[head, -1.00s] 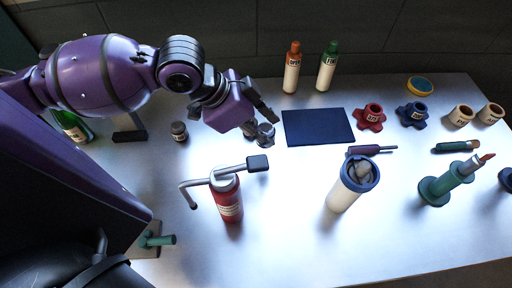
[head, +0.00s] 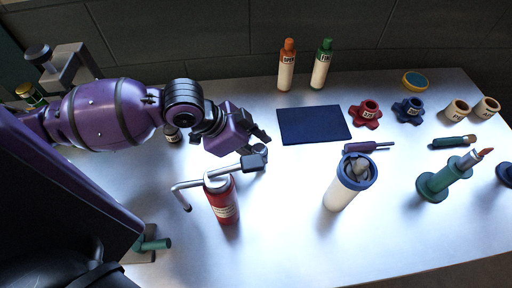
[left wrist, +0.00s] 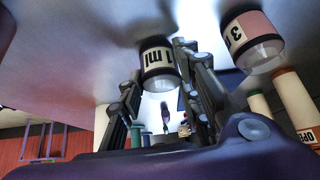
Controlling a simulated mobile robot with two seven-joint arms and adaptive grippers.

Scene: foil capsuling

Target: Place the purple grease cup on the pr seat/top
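I cannot make out for sure which thing is the purple grease cup or the PR seat. My left gripper (head: 258,140) is low over the table, just left of the dark mat. In the left wrist view its two fingers (left wrist: 165,90) are apart, with a small cup with a 1 m… label (left wrist: 158,66) between or just beyond them. Contact cannot be told. In the head view that cup is mostly hidden by the gripper. A pinkish cup with a 3 m… label (left wrist: 251,38) is at the right. My right gripper is not in view.
A red canister (head: 222,205) with a grey bent lever stands just below the gripper. A dark mat (head: 312,125), a white tumbler (head: 343,190), two bottles (head: 287,68), red (head: 366,115) and blue (head: 409,110) star knobs, beige cups (head: 457,110) and a green stand (head: 440,182) are to the right.

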